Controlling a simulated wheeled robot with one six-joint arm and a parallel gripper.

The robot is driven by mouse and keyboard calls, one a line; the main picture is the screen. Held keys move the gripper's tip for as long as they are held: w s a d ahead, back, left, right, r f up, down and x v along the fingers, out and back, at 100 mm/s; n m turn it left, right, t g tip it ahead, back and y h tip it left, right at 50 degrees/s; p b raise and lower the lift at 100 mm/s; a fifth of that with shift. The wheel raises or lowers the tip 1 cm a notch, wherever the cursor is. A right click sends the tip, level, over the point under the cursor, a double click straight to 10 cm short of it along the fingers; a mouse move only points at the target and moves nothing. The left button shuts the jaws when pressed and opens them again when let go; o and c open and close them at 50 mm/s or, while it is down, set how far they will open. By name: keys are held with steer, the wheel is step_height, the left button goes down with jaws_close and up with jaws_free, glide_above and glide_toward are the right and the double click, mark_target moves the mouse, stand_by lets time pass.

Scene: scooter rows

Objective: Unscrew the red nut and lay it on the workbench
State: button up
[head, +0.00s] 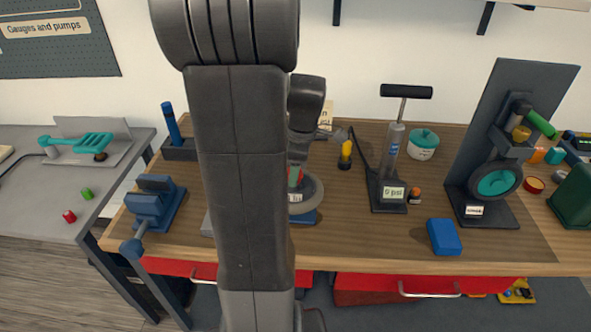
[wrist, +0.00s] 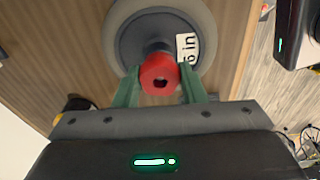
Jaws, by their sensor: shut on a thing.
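In the wrist view the red nut (wrist: 160,74) is between the two green fingers of my gripper (wrist: 160,79), which is shut on it. Behind the nut is the dark hub of a grey-rimmed wheel (wrist: 205,30), with a white tag ending in "in". The nut lines up with the hub's axle; I cannot tell whether it is still threaded on. In the head view my arm hides most of the gripper and wheel; the wheel's pale rim (head: 313,196) shows on the wooden workbench (head: 345,240).
A blue vise (head: 155,205) stands at the left of the workbench. A pump with a "0 psi" tag (head: 392,192), a blue block (head: 443,237) and a dark stand with a teal wheel (head: 497,182) stand to the right. Bare wood lies between the wheel and the blue block.

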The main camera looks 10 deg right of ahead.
steer(key=n, duration=0.6)
steer(key=shift+s+a+f+n+g, duration=0.1)
steer(key=shift+f+n+g, duration=0.05)
steer(key=shift+n+g, duration=0.2)
steer(key=shift+o, duration=0.2)
steer(key=o, duration=1)
steer(key=shift+a, duration=0.15)
steer(key=shift+r, duration=0.2)
steer(key=shift+r, duration=0.25)
steer(key=r, duration=0.4)
steer(key=d+r, duration=0.1)
steer(key=r, duration=0.8)
steer(key=shift+w+d, duration=0.25)
steer(key=shift+d, duration=0.15)
